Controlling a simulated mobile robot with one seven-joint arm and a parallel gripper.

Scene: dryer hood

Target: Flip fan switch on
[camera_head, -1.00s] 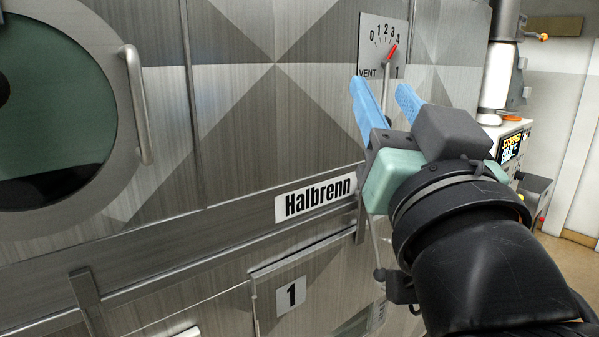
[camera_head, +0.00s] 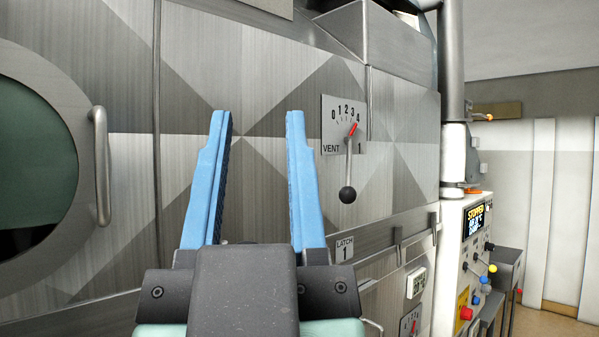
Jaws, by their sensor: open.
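My gripper (camera_head: 258,116) is open and empty. Its two blue fingers point up in front of the steel machine wall and hold nothing. A white control panel (camera_head: 449,262) stands at the right, apart from my gripper. The panel carries small levers, a yellow knob (camera_head: 492,268), blue knobs (camera_head: 485,280) and a red button (camera_head: 466,313). No label reading "fan" is legible, so I cannot tell which control is the fan switch or its position.
A vent lever with a black ball (camera_head: 347,194) hangs from a 0–4 dial plate (camera_head: 343,108), its red pointer near 4. A round door with a handle (camera_head: 101,165) is at left. A rail (camera_head: 385,234) juts from the wall. Open floor shows at far right.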

